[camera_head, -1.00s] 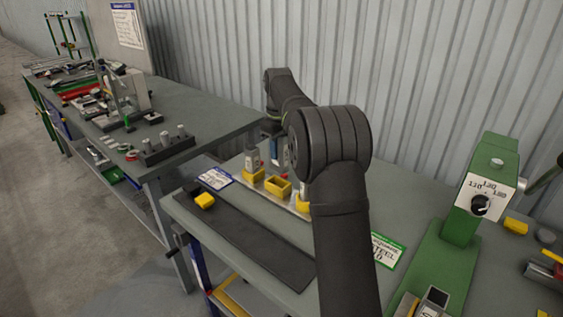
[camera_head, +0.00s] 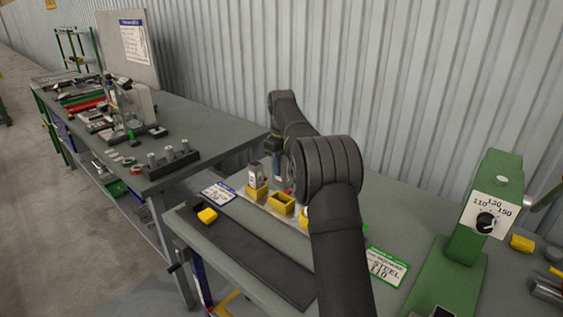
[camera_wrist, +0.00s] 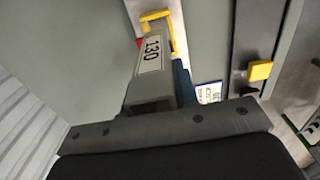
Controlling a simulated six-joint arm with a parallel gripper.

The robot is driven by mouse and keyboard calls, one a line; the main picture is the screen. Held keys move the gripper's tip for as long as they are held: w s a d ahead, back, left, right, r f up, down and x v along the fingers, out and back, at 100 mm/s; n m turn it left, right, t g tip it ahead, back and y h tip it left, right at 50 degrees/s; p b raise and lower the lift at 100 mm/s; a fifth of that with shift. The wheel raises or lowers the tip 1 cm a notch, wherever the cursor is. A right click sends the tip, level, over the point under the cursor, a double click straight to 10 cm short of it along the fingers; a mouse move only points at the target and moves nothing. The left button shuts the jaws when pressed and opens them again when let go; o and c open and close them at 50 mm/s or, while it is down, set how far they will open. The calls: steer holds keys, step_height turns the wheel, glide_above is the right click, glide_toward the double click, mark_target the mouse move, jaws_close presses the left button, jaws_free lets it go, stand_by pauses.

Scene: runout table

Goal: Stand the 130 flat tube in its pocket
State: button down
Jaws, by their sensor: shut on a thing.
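In the wrist view, my gripper (camera_wrist: 157,88) is shut on the 130 flat tube (camera_wrist: 152,60), a grey rectangular tube with a white "130" label. Its open end faces the camera and its far end points towards a yellow-edged pocket (camera_wrist: 174,36). I cannot tell whether that end is in the pocket. In the head view, yellow pockets stand in a row, with the middle one (camera_head: 281,204) showing empty. A grey tube (camera_head: 254,176) stands upright at the left pocket (camera_head: 257,192); its label is unreadable. My gripper is mostly hidden behind my arm there.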

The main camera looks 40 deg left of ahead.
mark_target(281, 187)
steer(key=shift+f, duration=2.05)
steer(key=shift+f, duration=2.5)
steer(key=c, duration=1)
jaws_free()
steer(key=shift+c, duration=0.2)
step_height(281, 187, up, 17)
steer(key=shift+r, duration=0.2)
step_height(281, 187, down, 18)
steer(key=shift+r, duration=0.45)
